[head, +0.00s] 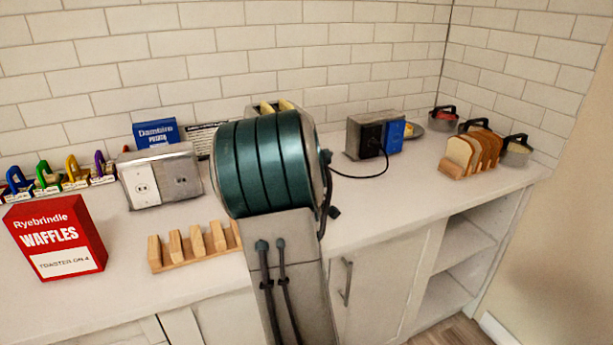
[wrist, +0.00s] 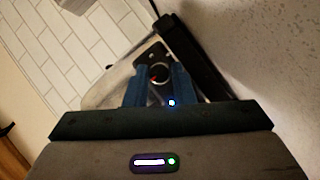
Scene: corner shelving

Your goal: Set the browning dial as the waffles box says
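The red waffles box (head: 58,237) stands at the left of the counter in the head view. Its label reads "Ryebrindle WAFFLES" and "TOASTER ON 4". The toaster is mostly hidden behind my arm; toast-coloured slices (head: 272,106) show at its top. In the wrist view a round dial (wrist: 159,73) with a red mark sits on a black plate on the toaster's front. My gripper (wrist: 161,75) has its blue fingers apart, one on each side of the dial. I cannot tell whether they touch it. The dial's numbers are not readable.
A metal outlet block (head: 160,178) stands behind the waffles box, with a blue box (head: 157,132) behind it. An empty wooden rack (head: 193,250) lies near the front edge. A second outlet block (head: 362,133) has a black cord. Bread slices (head: 462,151) stand farther right.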

